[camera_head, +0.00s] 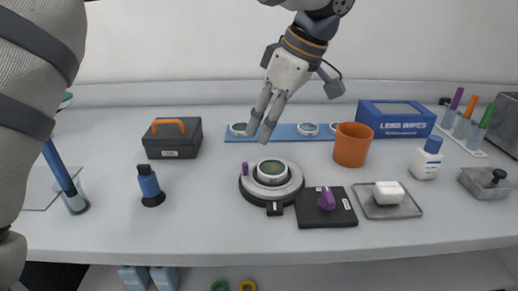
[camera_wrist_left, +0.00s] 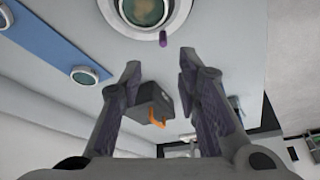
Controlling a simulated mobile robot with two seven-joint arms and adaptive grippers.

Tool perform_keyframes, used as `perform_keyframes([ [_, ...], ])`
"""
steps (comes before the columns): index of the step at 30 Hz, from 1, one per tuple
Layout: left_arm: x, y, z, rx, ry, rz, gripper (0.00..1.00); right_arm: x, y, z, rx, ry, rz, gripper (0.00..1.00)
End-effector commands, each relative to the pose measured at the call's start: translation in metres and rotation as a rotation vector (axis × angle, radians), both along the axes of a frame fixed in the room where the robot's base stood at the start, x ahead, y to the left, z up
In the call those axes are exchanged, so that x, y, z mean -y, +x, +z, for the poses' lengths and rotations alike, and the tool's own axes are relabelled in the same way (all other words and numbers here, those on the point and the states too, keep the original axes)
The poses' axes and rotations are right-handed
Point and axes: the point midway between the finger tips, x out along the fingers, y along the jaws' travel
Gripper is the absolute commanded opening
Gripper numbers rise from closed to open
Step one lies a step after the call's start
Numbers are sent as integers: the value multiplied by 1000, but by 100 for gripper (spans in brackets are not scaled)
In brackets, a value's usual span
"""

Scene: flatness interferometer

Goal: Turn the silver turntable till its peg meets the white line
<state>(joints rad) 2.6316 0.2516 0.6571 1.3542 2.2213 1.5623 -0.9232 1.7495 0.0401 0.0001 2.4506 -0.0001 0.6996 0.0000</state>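The silver turntable (camera_head: 291,187) sits on a dark round base on the table, with a green-topped round piece (camera_head: 271,170) on it. Its purple peg (camera_head: 245,168) stands at the turntable's left edge. In the wrist view the turntable (camera_wrist_left: 184,14) is at the top edge and the peg (camera_wrist_left: 163,38) is just below it. My left gripper (camera_head: 258,138) is open and empty, above and behind the turntable, apart from the peg. In the wrist view its fingers (camera_wrist_left: 160,65) are spread. I cannot make out the white line. My right gripper is not in view.
A black plate with a purple knob (camera_head: 327,199) is right of the turntable. A blue strip (camera_head: 287,131) with round pieces and an orange cup (camera_head: 352,145) are behind. A dark case (camera_head: 172,140) and a blue-black bottle (camera_head: 149,183) stand left. The front table is clear.

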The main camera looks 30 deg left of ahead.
Motion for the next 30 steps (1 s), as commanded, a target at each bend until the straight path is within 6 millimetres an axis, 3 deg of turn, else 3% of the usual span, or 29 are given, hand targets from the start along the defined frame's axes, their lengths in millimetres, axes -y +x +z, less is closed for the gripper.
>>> perform_keyframes([
  [6,-22,-2,-51,-2,2,1,31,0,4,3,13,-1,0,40],
  [12,-37,-2,-87,0,2,2,31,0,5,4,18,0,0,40],
  [23,-41,-2,-98,0,1,1,31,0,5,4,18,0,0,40],
  [27,-41,-2,-98,0,1,1,3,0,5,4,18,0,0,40],
  [30,-41,-2,-98,0,1,1,0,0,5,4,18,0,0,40],
])
